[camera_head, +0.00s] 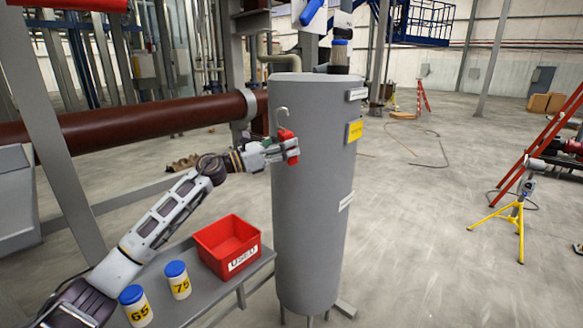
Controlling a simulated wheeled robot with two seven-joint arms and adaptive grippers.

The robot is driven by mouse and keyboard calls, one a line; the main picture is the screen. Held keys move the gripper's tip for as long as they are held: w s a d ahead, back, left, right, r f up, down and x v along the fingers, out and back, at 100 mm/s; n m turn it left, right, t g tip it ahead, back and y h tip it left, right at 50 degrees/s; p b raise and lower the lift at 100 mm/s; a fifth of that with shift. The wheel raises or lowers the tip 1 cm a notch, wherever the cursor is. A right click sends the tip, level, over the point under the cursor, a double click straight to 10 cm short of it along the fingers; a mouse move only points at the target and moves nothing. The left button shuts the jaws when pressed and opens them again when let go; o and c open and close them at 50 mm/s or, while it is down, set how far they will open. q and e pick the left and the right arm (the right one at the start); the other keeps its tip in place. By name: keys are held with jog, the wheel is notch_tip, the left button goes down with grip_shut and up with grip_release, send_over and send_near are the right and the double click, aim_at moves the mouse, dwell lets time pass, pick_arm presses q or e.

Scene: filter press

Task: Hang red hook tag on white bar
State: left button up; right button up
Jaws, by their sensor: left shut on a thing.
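My left gripper (284,150) is shut on the red hook tag (288,139), in front of the upper part of a tall grey cylinder. The tag's silver hook (282,117) stands up above the gripper, with its curved end at the top. The tag is held off the table, in front of the cylinder; I cannot tell whether it touches it. I cannot make out a white bar for certain in this view. My right gripper is not in view.
The grey cylinder (312,220) carries small white labels and a yellow label (355,131). A red bin (227,247) marked USED and two blue-lidded jars (178,280) stand on a grey table (206,296). A brown pipe (130,122) runs behind my arm.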

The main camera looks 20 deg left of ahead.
pick_arm(q)
jog(key=s+a+r+m+g+h+p, duration=0.1)
jog(key=s+a+r+m+g+h, duration=0.15)
jog(key=r, duration=0.95)
jog(key=s+a+r+m+g+h+p, duration=0.1)
jog(key=s+a+r+m+g+p, duration=0.1)
jog(key=s+a+r+g, duration=0.4)
jog(key=s+a+r+m+g+h+p, duration=0.2)
jog(key=s+a+r+m+g, duration=0.2)
jog(key=s+r, duration=1.1)
notch_tip(320, 180, up, 4)
jog(key=shift+s+a+f+m+g, duration=0.15)
jog(key=shift+s+a+m+g, duration=0.2)
jog(key=shift+a+g, duration=0.8)
jog(key=shift+w+d, duration=0.1)
jog(key=shift+d, duration=0.05)
jog(key=shift+d, duration=0.2)
jog(key=shift+d, duration=0.1)
